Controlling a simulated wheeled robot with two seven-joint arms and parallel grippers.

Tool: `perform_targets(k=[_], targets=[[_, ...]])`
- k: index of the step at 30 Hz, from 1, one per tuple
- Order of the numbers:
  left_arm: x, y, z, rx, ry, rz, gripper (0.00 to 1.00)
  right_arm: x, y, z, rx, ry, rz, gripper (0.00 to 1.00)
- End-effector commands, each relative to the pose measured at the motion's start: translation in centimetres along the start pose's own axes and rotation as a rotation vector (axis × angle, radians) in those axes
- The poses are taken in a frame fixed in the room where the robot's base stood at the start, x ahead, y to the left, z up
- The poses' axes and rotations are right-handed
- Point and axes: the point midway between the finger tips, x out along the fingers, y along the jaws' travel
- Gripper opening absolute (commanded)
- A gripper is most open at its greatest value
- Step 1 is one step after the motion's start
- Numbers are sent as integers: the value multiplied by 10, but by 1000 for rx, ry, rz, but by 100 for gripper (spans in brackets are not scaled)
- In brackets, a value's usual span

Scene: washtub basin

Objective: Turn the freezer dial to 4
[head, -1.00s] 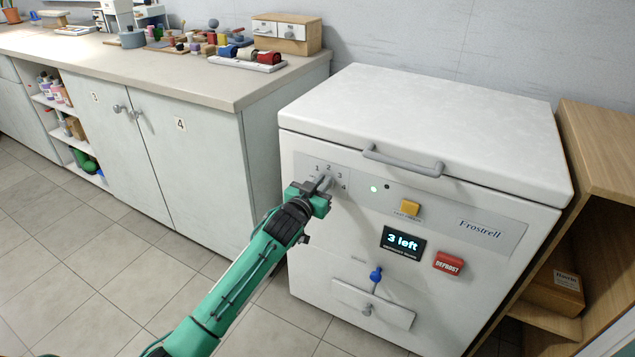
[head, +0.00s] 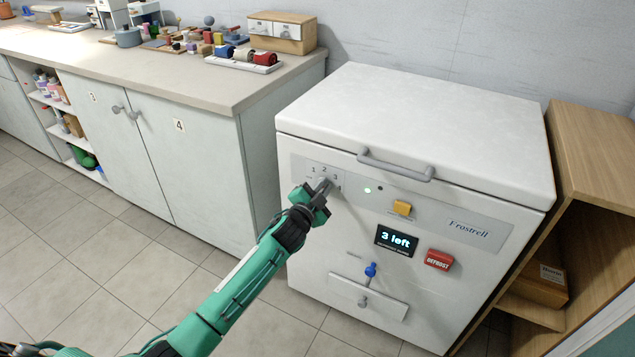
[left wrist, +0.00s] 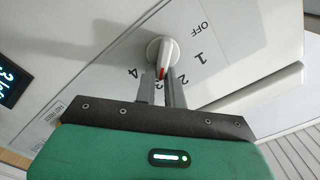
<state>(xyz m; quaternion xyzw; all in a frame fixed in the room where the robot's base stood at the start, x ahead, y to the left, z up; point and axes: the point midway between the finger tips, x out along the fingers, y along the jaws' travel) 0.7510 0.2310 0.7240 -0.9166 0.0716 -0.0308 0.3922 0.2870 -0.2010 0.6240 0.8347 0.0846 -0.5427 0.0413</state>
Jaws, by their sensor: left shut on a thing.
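The freezer (head: 462,272) is a white chest with a grey control strip on its front. Its dial (left wrist: 160,48) is a white knob with a red mark, ringed by OFF, 1, 2 and 4 in the left wrist view. The red mark points down between the fingers, between 2 and 4; the spot for 3 is hidden there. My left gripper (left wrist: 162,84) is shut on the dial's handle, one finger on each side. In the head view my left gripper (head: 324,188) covers the dial. My right gripper is not in view.
The freezer also carries a lid handle (head: 396,165), a yellow button (head: 402,208), a display reading "3 left" (head: 396,241), a red DEFROST button (head: 439,260) and a blue-knobbed part (head: 370,270). A counter (head: 200,80) stands left, a wooden shelf (head: 590,160) right.

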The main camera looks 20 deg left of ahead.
Motion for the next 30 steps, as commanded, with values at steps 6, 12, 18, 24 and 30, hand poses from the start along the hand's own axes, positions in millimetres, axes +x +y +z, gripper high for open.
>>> perform_targets(k=[6, 12, 18, 24, 30], targets=[[0, 0, 2, 207, -4, -3, 0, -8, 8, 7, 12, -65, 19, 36], [0, 3, 4, 393, -5, -4, 0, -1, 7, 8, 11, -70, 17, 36], [0, 6, 5, 556, -5, -5, 0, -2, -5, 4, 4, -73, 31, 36], [1, 6, 7, 677, -7, -6, 0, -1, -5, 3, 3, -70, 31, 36], [1, 7, 8, 749, -8, -6, 0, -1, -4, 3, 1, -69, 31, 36]])
